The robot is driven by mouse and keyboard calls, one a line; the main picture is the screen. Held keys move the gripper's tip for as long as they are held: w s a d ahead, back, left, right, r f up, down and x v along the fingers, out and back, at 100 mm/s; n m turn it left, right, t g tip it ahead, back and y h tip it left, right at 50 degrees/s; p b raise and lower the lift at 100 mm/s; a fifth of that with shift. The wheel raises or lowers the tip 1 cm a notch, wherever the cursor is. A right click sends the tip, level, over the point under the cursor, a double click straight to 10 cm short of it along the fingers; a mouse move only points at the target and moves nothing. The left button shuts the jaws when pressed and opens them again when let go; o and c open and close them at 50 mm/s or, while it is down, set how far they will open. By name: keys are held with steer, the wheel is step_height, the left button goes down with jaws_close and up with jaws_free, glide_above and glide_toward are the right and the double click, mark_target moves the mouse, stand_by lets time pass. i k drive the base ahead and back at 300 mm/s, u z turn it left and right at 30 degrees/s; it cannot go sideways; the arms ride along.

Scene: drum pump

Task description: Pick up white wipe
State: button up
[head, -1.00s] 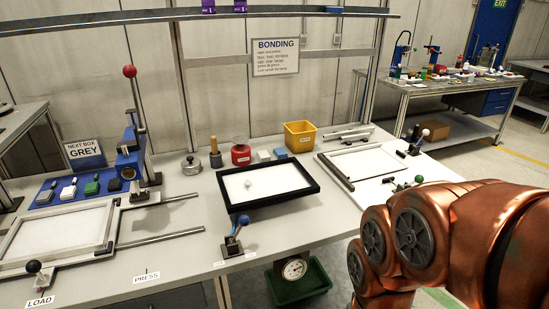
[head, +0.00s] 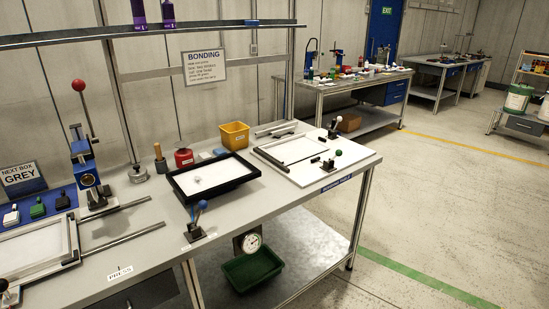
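A small whitish lump (head: 197,180) sits on the white surface inside a black-framed tray (head: 236,181) on the bonding bench. It may be the white wipe, but it is too small to tell. A small pale block (head: 205,156) stands behind the tray, near the red container, and I cannot tell what it is. My gripper is not in view, and neither is my arm.
The bench (head: 265,207) holds a red container (head: 184,158), a yellow bin (head: 235,136), a blue-handled lever (head: 195,222) and a red-knobbed press (head: 87,160). A green bin (head: 252,270) sits below. A second bench (head: 365,82) stands behind. The floor (head: 440,220) at right is clear.

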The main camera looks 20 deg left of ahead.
mark_target(204, 156)
steer(key=z, duration=0.2)
steer(key=i, duration=0.6)
steer(key=u, duration=0.55)
steer(key=i, duration=1.4)
steer(key=u, duration=1.6)
steer(key=i, duration=0.75)
steer(key=u, duration=0.9)
